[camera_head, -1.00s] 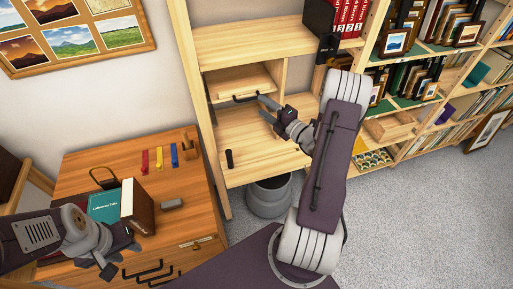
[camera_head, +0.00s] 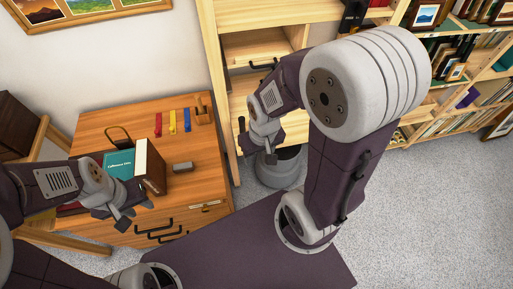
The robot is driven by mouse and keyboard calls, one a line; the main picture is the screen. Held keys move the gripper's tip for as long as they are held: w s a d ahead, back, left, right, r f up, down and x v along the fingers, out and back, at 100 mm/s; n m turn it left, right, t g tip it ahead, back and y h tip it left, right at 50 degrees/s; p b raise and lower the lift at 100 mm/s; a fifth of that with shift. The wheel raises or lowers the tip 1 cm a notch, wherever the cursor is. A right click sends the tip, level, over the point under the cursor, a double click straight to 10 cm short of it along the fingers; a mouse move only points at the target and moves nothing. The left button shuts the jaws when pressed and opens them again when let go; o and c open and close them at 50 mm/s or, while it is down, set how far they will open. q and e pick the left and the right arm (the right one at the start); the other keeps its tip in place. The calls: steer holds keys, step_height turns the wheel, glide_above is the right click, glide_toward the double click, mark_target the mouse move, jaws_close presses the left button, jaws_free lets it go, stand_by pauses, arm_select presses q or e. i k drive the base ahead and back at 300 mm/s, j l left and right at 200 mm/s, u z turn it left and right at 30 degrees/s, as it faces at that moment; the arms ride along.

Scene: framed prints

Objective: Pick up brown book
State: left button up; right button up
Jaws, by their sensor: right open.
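The brown book (camera_head: 154,171) stands upright on the wooden desk, its pale page edges showing, beside a teal book (camera_head: 119,163). My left gripper (camera_head: 132,212) is in front of the books at the desk's near edge. Its two fingers look spread with nothing between them, apart from the brown book. My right gripper (camera_head: 255,143) is to the right of the desk, in front of the light wood shelf and above a grey bin. Its fingers are spread and empty.
The desk (camera_head: 100,125) also holds a grey block (camera_head: 182,167), red, yellow and blue strips and a small wooden holder (camera_head: 203,112). Bookshelves (camera_head: 420,130) line the right.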

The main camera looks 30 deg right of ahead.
mark_target(150, 168)
steer(key=k+j+z, duration=0.2)
steer(key=j, duration=0.3)
steer(key=j+z, duration=0.2)
steer(key=j, duration=0.25)
steer(key=k+j+z, duration=0.25)
steer(key=j, duration=0.2)
steer(key=k+j+z, duration=0.2)
steer(key=j, duration=0.2)
steer(key=k+j+z, duration=0.2)
steer(key=j, duration=0.2)
steer(key=i+j, duration=0.25)
steer(key=i, duration=0.25)
